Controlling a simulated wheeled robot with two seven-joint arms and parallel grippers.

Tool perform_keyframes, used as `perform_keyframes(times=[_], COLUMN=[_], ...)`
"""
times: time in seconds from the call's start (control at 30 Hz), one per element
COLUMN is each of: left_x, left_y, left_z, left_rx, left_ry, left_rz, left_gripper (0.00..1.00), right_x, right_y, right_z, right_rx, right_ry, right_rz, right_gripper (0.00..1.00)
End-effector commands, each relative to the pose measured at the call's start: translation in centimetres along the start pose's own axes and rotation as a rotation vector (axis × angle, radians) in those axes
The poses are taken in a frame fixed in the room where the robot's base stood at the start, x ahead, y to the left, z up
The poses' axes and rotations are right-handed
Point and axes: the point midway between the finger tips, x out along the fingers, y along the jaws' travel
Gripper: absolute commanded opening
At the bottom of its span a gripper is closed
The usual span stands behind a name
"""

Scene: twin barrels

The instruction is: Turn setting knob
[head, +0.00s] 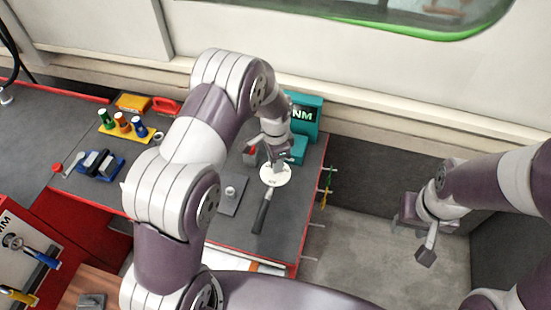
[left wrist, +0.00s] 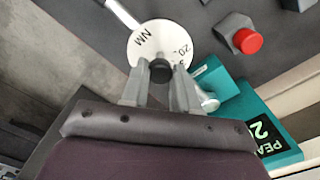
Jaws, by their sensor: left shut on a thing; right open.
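A white round dial (head: 275,174) marked NM lies at the right part of the grey bench, with a black-handled tool (head: 262,212) extending toward the front. The left wrist view shows the dial (left wrist: 150,40) close up, with a black knob (left wrist: 160,71) at its lower edge. My left gripper (head: 275,163) is over the dial from above. In the left wrist view its fingers (left wrist: 160,80) stand on either side of the black knob and are shut on it. My right gripper (head: 424,250) is open and empty, off to the right beyond the bench.
A teal device (head: 304,118) with a display stands behind the dial; it also shows in the left wrist view (left wrist: 235,115). A red button (left wrist: 247,41) is near it. A yellow rack (head: 126,130) and a blue holder (head: 100,165) stand left. Floor right of the bench is clear.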

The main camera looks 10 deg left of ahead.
Motion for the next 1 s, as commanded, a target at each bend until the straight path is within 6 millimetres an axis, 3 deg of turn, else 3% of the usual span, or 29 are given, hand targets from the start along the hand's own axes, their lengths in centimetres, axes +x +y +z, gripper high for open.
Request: perform_keyframes(times=[0.27,0.3,0.37,0.63,0.73,1.0], left_x=[-0.1,-0.1,-0.1,-0.1,-0.9,-7.9], left_y=[-0.1,-0.1,-0.1,-0.1,-0.1,-0.1], left_z=[-0.1,-0.1,-0.1,0.0,-0.1,-0.1], left_rx=[0.001,0.001,0.001,0.0,0.0,0.0], left_ry=[0.003,0.002,0.002,0.001,0.002,0.005], left_rz=[-0.004,-0.004,-0.003,-0.002,-0.003,-0.006], left_gripper=[0.0,0.39,0.55,0.55,0.55,0.55], right_x=[0.0,0.0,0.0,0.0,0.2,1.2], right_y=[0.0,0.0,0.0,0.0,0.0,0.0], right_z=[0.0,0.0,0.0,0.0,0.0,0.1], right_rx=[0.0,0.0,0.0,0.0,0.0,0.0], right_ry=[0.0,0.0,0.0,0.0,0.0,0.0], right_rz=[0.0,0.0,0.0,0.0,0.0,0.0], right_gripper=[0.43,0.43,0.43,0.43,0.43,0.43])
